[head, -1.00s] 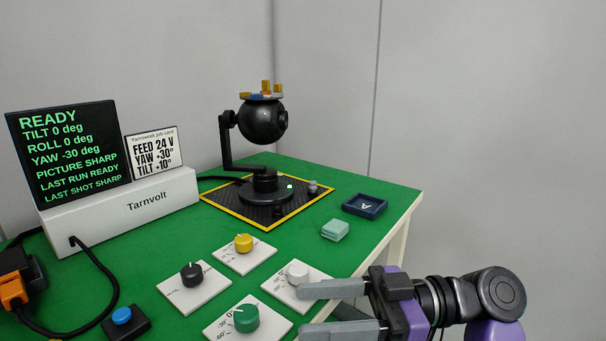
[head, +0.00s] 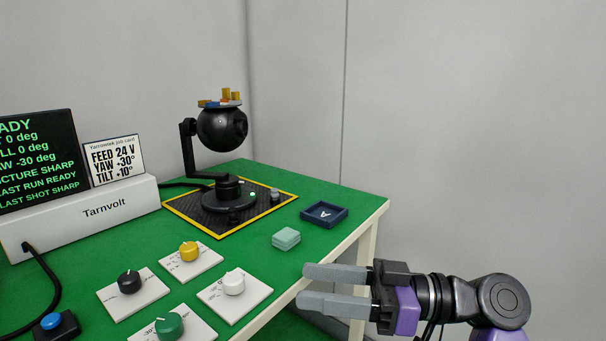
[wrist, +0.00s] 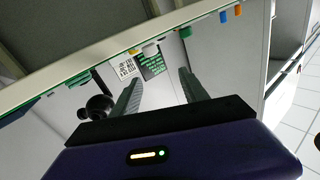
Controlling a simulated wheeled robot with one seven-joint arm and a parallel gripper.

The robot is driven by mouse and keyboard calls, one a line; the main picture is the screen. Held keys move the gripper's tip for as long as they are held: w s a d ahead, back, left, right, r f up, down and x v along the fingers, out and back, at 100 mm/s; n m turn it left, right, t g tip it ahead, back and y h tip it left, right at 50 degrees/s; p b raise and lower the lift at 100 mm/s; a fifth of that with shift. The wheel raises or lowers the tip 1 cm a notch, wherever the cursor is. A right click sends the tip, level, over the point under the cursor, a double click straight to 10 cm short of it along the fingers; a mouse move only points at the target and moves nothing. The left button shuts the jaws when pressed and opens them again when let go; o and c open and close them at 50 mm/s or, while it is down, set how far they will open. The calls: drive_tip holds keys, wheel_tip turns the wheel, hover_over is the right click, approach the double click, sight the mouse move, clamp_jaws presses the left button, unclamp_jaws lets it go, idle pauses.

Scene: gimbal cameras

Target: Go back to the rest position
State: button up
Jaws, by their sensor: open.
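My gripper (head: 322,288) is at the lower right in the head view, by the table's right edge. Its two grey fingers point left, stand apart, and hold nothing. In the wrist view my gripper (wrist: 160,92) also shows its fingers spread, with the table edge beyond them. The black ball camera on its gimbal (head: 222,130) stands on a black, yellow-edged mat (head: 180,208) at the back of the green table (head: 85,262).
Knob plates with a white knob (head: 234,284), a yellow knob (head: 189,251), a black knob (head: 129,282) and a green knob (head: 169,325) lie at the front. The display (head: 38,160) reads READY in part.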

drive_tip(key=w+d+f+m+t+h, duration=0.6)
drive_tip(key=w+m+t, duration=0.1)
drive_tip(key=m+t, duration=0.35)
drive_tip(key=s+d+f+m+t+h, duration=0.4)
drive_tip(key=s+d+f+m+h, duration=0.4)
drive_tip(key=d+f, duration=0.25)
drive_tip(key=s+d+f+n+g+h, duration=0.1)
drive_tip(key=s+f+n+h, duration=0.15)
drive_tip(key=s, duration=1.55)
drive_tip(key=s+f+n+g+h, duration=0.1)
drive_tip(key=s+f+h, duration=0.15)
drive_tip(key=s, duration=1.45)
wheel_tip(320, 180, up, 28)
drive_tip(key=p, duration=2.8)
drive_tip(key=shift+r+y, duration=0.25)
drive_tip(key=shift+y, duration=0.05)
drive_tip(key=shift+s, duration=0.1)
